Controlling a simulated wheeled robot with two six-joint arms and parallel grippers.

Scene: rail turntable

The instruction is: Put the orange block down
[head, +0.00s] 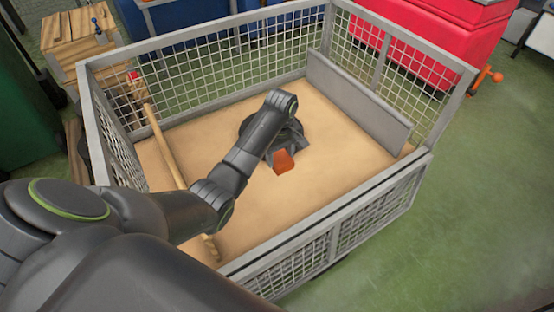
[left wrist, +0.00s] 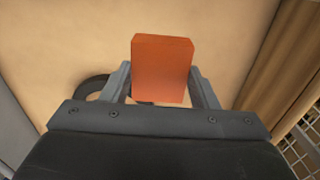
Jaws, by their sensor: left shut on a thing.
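The orange block (head: 284,161) is in my left gripper (head: 284,151), inside the mesh-walled cage. In the left wrist view the orange block (left wrist: 162,68) sits between the two fingers of the left gripper (left wrist: 162,88), which is shut on it. A dark round turntable (head: 247,126) lies on the tan floor behind the gripper and arm, mostly hidden by them. A curved dark edge of it shows beside the left finger in the wrist view (left wrist: 92,88). I cannot tell whether the block touches the surface below. My right gripper is not in view.
Grey mesh walls of the cage (head: 432,166) surround the tan floor (head: 345,135). A grey panel (head: 357,98) stands along the right wall. The floor right of the block is clear.

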